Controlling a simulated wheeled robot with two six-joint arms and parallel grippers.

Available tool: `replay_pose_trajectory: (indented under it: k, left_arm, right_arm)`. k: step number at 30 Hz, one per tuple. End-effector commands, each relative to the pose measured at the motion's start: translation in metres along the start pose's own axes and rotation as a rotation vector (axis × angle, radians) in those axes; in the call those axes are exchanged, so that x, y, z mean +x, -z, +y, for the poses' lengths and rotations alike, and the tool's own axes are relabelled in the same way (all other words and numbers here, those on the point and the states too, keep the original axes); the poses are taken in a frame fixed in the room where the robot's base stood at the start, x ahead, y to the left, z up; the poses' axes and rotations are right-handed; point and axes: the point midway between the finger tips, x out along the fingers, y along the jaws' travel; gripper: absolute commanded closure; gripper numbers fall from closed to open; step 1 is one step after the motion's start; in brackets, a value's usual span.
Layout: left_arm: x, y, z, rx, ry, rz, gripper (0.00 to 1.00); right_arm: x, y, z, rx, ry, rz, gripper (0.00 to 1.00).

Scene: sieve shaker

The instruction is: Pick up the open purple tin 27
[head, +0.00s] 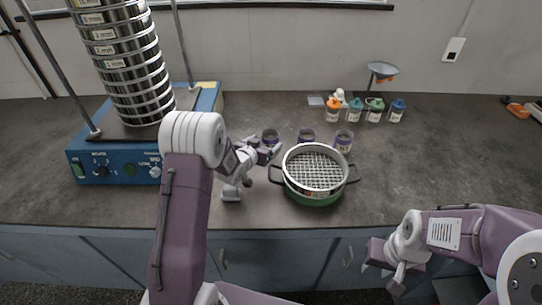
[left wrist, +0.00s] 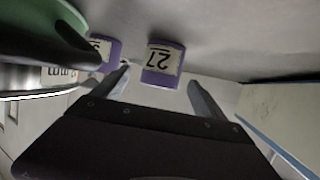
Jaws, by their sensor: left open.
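The purple tin 27 (left wrist: 162,64) shows upside down in the left wrist view, its white label reading 27. It lies ahead of my left gripper (left wrist: 163,82), between the lines of its two open fingers and apart from them. In the head view it appears to be the leftmost of three purple tins (head: 270,136), partly behind my left gripper (head: 268,152). The jaws are empty. My right gripper (head: 388,268) hangs in front of the bench's front edge, far from the tins; its jaw opening is unclear.
A green-based sieve pan (head: 314,190) with handles stands right of my left gripper. Two more purple tins (head: 306,135) (head: 343,139) stand behind it. Several coloured bottles (head: 376,110) stand farther back. The blue sieve shaker (head: 120,168) with its sieve stack is at left.

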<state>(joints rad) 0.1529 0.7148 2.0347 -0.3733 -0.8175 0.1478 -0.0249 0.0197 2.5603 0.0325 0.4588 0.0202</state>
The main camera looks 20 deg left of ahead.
Motion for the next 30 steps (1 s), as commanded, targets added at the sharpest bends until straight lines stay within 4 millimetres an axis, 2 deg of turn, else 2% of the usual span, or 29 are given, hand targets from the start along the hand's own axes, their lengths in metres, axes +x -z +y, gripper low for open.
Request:
replay_pose_trajectory:
  k: [1, 5, 12, 18, 25, 30]
  left_arm:
    - [0.002, -0.011, -0.003, -0.005, 0.005, -0.009, 0.17]
    - [0.002, -0.008, -0.005, -0.006, 0.009, -0.009, 0.17]
    - [0.035, -0.008, -0.005, -0.007, 0.009, -0.009, 0.17]
    - [0.044, -0.008, -0.005, -0.007, 0.009, -0.011, 0.17]
    - [0.083, -0.007, -0.005, -0.006, 0.009, -0.011, 0.17]
    - [0.092, -0.007, -0.005, -0.006, 0.009, -0.011, 0.17]
  right_arm:
    - [0.005, 0.000, 0.000, 0.000, 0.000, 0.001, 0.64]
    - [0.003, 0.000, 0.000, 0.000, 0.000, 0.001, 0.64]
    - [0.004, 0.000, 0.000, 0.000, 0.000, 0.001, 0.64]
    - [0.004, 0.000, 0.000, 0.000, 0.000, 0.001, 0.64]
    - [0.006, 0.000, 0.000, 0.000, 0.000, 0.001, 0.64]
    - [0.006, 0.000, 0.000, 0.000, 0.000, 0.001, 0.64]
